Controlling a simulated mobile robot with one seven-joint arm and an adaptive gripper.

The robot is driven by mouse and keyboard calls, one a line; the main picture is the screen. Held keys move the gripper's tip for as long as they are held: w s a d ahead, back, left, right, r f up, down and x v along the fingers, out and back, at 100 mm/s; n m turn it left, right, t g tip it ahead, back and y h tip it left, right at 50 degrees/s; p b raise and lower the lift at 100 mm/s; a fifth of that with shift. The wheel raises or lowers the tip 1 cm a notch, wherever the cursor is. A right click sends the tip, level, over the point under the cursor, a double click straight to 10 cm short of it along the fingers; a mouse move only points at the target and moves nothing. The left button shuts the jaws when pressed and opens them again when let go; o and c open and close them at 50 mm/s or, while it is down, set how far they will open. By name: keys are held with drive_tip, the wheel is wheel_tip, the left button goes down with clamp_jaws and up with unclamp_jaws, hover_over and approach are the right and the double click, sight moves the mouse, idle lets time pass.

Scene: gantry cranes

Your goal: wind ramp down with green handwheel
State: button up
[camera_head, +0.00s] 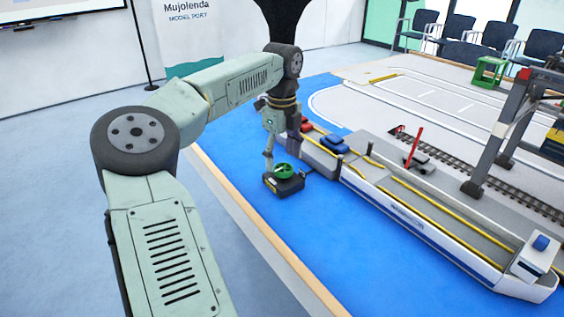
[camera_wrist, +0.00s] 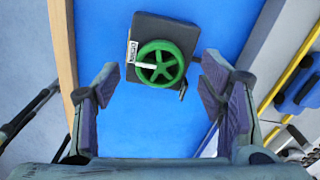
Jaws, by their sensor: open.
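The green handwheel (camera_head: 284,171) sits on a dark square box on the blue surface, beside the ship's side. In the wrist view the green handwheel (camera_wrist: 160,64) shows spokes and a pale bar at its hub, with a small white label at the box's left. My gripper (camera_wrist: 158,90) is open, its two fingers apart at the left and right of the picture; the wheel shows beyond and between them, and I see no contact. The ramp cannot be made out clearly.
A long grey and white ship (camera_head: 405,215) with yellow rails lies right of the wheel, carrying red and blue cars (camera_head: 334,144). A gantry crane (camera_head: 497,130) stands over tracks farther right. A wooden table edge (camera_head: 228,185) runs left of the wheel. The blue surface in front is clear.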

sight(282, 167)
wheel_tip(282, 167, up, 10)
drive_tip(key=shift+f, duration=0.15)
